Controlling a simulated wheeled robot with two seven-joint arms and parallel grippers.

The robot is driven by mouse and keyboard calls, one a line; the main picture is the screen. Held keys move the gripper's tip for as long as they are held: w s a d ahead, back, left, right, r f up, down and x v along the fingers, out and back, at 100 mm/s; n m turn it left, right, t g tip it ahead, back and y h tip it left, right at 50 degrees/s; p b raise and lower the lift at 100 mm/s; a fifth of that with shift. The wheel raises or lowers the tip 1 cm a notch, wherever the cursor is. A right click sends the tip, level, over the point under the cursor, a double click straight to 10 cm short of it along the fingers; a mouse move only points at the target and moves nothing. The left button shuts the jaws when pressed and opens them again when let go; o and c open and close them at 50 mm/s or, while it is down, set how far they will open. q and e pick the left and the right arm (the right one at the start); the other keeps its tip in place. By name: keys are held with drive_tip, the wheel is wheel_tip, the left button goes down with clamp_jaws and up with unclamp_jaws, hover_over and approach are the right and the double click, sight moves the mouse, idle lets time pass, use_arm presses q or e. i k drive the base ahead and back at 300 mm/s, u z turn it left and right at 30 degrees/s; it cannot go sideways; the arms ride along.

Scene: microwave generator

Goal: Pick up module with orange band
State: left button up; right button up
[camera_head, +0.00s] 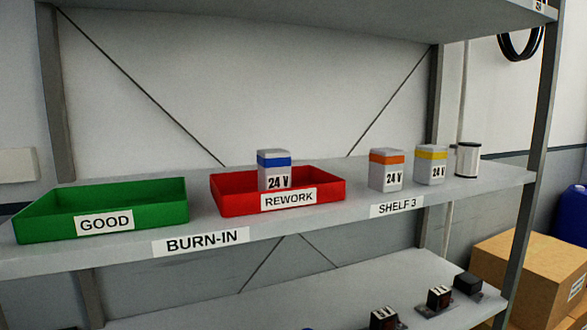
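The module with the orange band (386,170) stands upright on the shelf, right of the red tray. It is a grey block marked 24 V with an orange stripe near its top. A similar module with a yellow band (431,166) stands just to its right. A module with a blue band (274,169) stands in the red REWORK tray (228,203); its base is hidden by the tray's front wall. Neither of my grippers is in view.
A green GOOD tray (160,208) sits at the shelf's left and looks empty. A shelf post (530,150) rises at the right. A lower shelf (270,308) holds small dark parts. Cardboard boxes (530,268) stand at lower right.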

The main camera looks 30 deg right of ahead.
sight(386, 164)
drive_tip(key=u, duration=1.3)
drive_tip(key=k, duration=1.25)
drive_tip(key=z, duration=1.6)
drive_tip(key=i, duration=0.15)
drive_tip(key=z, duration=0.05)
